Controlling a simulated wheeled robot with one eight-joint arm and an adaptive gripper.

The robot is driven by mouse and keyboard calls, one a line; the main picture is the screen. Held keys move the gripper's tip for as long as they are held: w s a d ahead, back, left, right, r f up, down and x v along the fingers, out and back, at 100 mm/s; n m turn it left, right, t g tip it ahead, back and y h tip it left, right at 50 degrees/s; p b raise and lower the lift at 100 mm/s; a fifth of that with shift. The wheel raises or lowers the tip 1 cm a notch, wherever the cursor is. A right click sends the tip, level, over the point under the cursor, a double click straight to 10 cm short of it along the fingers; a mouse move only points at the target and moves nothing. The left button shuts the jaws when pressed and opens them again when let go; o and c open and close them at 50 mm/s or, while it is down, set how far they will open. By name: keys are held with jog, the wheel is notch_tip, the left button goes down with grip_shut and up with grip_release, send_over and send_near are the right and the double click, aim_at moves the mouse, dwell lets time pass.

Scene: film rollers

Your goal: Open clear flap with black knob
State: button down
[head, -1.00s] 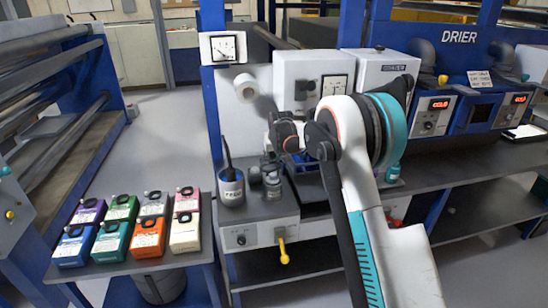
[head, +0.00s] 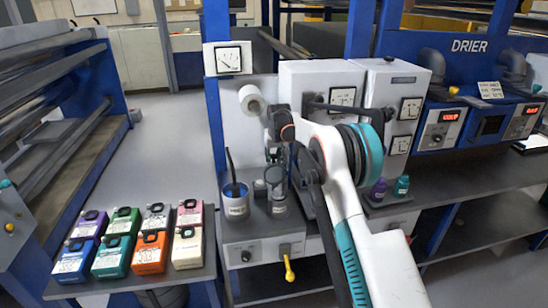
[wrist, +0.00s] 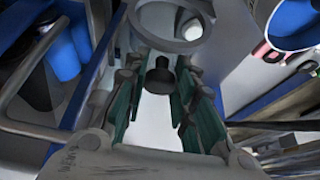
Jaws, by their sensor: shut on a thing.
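The black knob (wrist: 160,76) shows in the wrist view between the green-padded fingers of my gripper (wrist: 156,92), which is shut on it. A pale surface lies behind and below the knob; I cannot tell the clear flap's edges from it. In the head view my gripper (head: 275,152) is small and dark, in front of the white panel and above the bench. The knob and the flap cannot be made out there, as my gripper and arm cover that spot.
A grey cylinder (head: 276,190) and a pot with a brush (head: 235,200) stand just below my gripper. A white roll (head: 251,99) is close at its upper left. White gauge boxes (head: 320,85) stand behind my arm. Several colored boxes (head: 130,240) fill the left shelf.

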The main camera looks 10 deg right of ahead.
jog(key=shift+w+f, duration=0.25)
jog(key=shift+f, duration=0.05)
jog(key=c, duration=1.4)
grip_release()
jog(key=shift+c, duration=0.2)
jog(key=shift+o, duration=0.7)
jog(key=shift+w+f, duration=0.1)
jog(key=shift+f, duration=0.05)
